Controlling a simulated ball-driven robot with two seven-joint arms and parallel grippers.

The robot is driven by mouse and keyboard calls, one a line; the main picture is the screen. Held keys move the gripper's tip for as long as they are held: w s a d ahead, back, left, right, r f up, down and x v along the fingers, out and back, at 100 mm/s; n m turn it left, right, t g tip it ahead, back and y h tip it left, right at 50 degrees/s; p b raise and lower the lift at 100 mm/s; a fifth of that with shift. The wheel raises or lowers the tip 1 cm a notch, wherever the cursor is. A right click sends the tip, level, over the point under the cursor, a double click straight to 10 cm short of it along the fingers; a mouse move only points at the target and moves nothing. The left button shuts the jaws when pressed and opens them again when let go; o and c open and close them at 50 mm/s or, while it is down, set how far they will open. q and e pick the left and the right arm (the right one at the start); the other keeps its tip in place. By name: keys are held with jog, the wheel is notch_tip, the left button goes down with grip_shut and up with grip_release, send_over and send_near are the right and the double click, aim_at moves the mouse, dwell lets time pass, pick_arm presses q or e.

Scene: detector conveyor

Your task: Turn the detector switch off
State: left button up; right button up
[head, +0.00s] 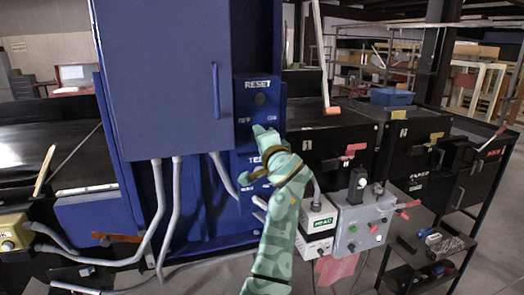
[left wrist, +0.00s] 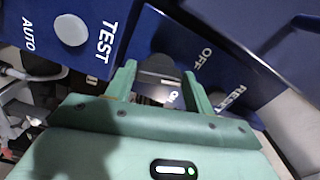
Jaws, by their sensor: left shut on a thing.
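The detector switch is a dark knob (left wrist: 158,68) on the blue control panel (left wrist: 228,52), beside the OFF label (left wrist: 205,58) and a partly covered ON label. My left gripper (left wrist: 160,82) has its green fingers on both sides of the knob, shut on it. In the head view, my left gripper (head: 264,136) is at the panel just below the OFF and ON labels and hides the switch. Which way the knob points cannot be told. My right gripper is not in view.
A blue cabinet (head: 165,75) stands left of the panel.

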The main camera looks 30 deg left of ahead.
pick_arm(q)
jog(key=n+b, duration=0.4)
jog(key=n, duration=0.1)
jog(key=shift+f+n, duration=0.15)
jog(key=shift+n, duration=0.55)
jog(key=o, duration=0.8)
jog(key=shift+o, duration=0.9)
jog(key=shift+w, duration=0.1)
